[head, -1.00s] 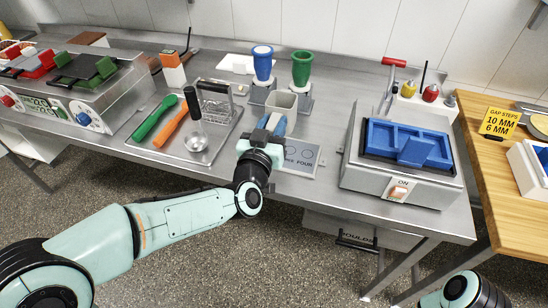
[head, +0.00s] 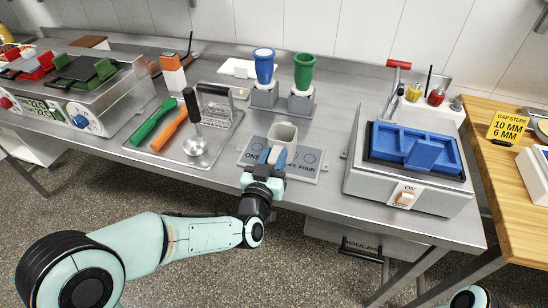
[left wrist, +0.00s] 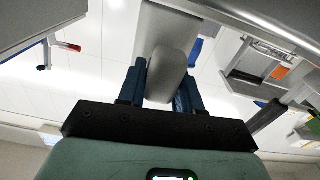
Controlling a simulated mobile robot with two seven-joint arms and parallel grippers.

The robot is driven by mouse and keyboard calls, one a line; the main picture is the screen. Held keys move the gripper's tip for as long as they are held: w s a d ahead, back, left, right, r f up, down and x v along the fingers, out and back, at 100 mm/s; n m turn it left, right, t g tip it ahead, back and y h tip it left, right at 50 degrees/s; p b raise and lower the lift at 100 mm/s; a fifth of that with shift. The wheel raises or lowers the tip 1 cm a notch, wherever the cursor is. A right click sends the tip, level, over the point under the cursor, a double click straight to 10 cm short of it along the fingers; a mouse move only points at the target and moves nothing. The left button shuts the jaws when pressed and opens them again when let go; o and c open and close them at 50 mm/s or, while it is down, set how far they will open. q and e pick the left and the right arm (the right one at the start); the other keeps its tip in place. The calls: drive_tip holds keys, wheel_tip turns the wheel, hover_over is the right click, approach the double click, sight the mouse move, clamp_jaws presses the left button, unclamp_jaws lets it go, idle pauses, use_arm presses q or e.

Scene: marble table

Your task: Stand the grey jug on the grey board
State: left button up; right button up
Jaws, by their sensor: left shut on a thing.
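The grey jug (head: 283,134) is in my left gripper (head: 278,157) at the middle of the head view. The left gripper is shut on it, with blue fingers on its near side. The jug looks upright, over or on the far part of the grey board (head: 309,168); I cannot tell whether its base touches. In the left wrist view the jug (left wrist: 166,35) shows between the fingers (left wrist: 162,88). My right gripper is not in view.
Behind the jug, a blue cup (head: 264,66) and a green cup (head: 304,70) stand on grey blocks. A tray (head: 218,138) with tools lies left. A grey machine with a blue top (head: 415,148) stands right. The table's front edge is close to the board.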

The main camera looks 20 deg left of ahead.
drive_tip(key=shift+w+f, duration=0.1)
use_arm(q)
drive_tip(key=o, duration=0.8)
drive_tip(key=shift+o, duration=1.4)
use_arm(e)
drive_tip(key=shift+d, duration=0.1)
use_arm(q)
drive_tip(key=shift+r, duration=0.1)
drive_tip(key=s+b, duration=0.2)
drive_tip(key=s, duration=1)
drive_tip(key=shift+a+b, duration=0.2)
drive_tip(key=shift+b, duration=0.2)
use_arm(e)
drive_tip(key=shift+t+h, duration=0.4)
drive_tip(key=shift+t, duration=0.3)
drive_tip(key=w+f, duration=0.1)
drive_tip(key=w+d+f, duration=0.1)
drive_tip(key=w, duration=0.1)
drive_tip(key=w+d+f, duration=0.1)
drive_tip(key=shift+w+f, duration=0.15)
